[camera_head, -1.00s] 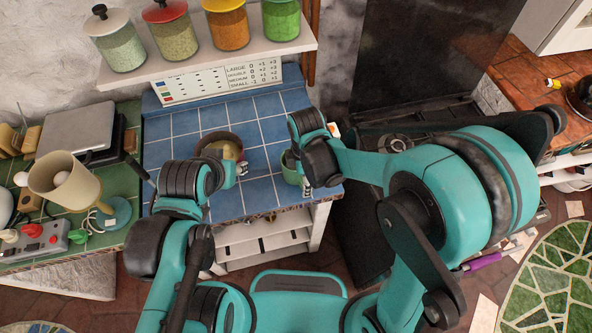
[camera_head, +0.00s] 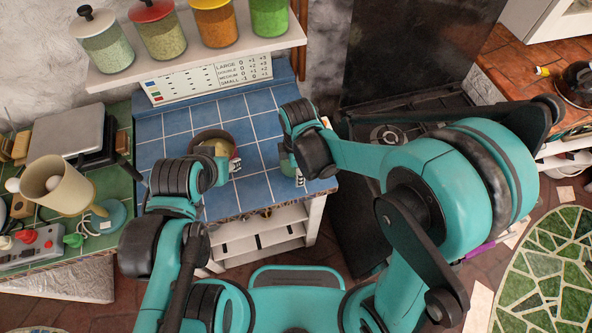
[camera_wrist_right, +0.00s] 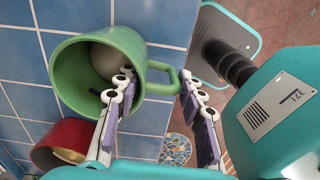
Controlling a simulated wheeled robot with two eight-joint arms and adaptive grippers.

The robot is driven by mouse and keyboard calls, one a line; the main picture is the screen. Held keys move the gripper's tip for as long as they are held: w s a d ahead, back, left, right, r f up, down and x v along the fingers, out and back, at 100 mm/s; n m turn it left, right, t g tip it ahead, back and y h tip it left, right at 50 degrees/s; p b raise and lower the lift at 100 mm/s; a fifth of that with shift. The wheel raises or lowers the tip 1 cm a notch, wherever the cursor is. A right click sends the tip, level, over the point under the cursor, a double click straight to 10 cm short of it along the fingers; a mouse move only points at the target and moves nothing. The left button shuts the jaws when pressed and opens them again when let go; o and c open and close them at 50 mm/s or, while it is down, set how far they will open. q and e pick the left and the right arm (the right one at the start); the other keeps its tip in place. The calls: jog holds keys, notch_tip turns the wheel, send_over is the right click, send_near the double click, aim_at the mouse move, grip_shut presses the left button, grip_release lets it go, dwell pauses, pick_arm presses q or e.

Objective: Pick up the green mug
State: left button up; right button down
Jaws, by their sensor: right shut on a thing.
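The green mug (camera_wrist_right: 95,72) is in the right wrist view, its open mouth facing the camera and a pale inside showing. Its handle (camera_wrist_right: 163,78) points right. My right gripper (camera_wrist_right: 158,108) has one finger across the mug's mouth and the other outside by the handle, shut on the mug. In the head view only a sliver of the mug (camera_head: 286,165) shows beside my right gripper (camera_head: 300,178). My left gripper (camera_head: 234,166) is by the red bowl (camera_head: 212,137); its finger gap is too small to read.
The blue tiled counter (camera_head: 262,128) holds the bowl, which also shows in the right wrist view (camera_wrist_right: 68,140). A shelf (camera_head: 200,55) with several jars hangs above. A dark stove (camera_head: 400,120) stands right, and a green tiled counter (camera_head: 120,185) with a scale and lamp left.

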notch_tip(320, 180, up, 4)
jog(key=shift+f+p, duration=0.25)
jog(key=shift+p, duration=0.2)
jog(key=s+d+r+p, duration=0.2)
jog(key=s+d+r, duration=0.4)
jog(key=d, duration=0.4)
jog(key=shift+r, duration=0.15)
jog(key=c, duration=1.6)
grip_release()
grip_shut()
